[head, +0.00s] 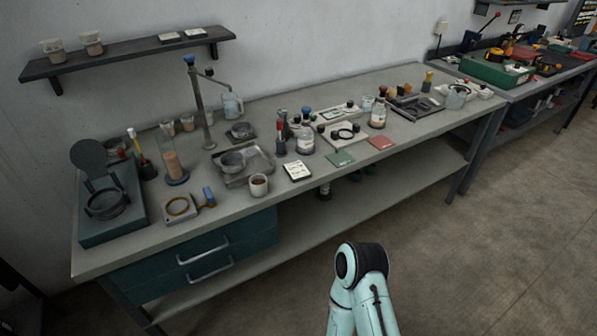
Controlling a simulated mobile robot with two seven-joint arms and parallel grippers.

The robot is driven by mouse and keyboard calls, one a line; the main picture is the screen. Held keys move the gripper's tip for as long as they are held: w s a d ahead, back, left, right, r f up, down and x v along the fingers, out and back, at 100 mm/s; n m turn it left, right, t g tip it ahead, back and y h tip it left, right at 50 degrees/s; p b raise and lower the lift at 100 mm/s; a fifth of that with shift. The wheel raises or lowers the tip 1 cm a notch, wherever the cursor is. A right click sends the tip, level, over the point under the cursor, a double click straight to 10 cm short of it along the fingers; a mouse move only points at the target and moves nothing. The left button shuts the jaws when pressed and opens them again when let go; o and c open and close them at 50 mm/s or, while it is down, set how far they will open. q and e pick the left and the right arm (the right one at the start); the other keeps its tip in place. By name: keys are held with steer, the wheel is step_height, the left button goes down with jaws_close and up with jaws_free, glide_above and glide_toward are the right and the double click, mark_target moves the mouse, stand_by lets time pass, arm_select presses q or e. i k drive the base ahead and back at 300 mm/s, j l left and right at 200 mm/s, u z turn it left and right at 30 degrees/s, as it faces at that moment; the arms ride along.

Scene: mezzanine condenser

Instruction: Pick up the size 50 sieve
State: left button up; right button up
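I cannot read any size marking, so I cannot tell which item is the size 50 sieve. A round metal pan or sieve (233,160) sits on a grey tray (262,172) at the left-middle of the workbench. A dark round sieve-like ring (106,204) sits on a teal device with a raised round lid (88,157) at the left end. A brass-coloured ring (178,206) lies on a small pale block near the front edge. Neither gripper is in view; only a bent pale-green link of my own arm shows at the bottom, apart from the bench.
The grey workbench (228,208) holds many small items, including a tall stand (198,100), a cylinder (172,165), a cup (259,186) and bottles (305,140). A wall shelf (125,56) hangs above. Drawers (195,258) are below. Floor (470,260) in front is clear.

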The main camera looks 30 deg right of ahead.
mark_target(240, 129)
steer(key=l, duration=0.75)
steer(key=k+l, duration=0.15)
steer(key=l, duration=0.6)
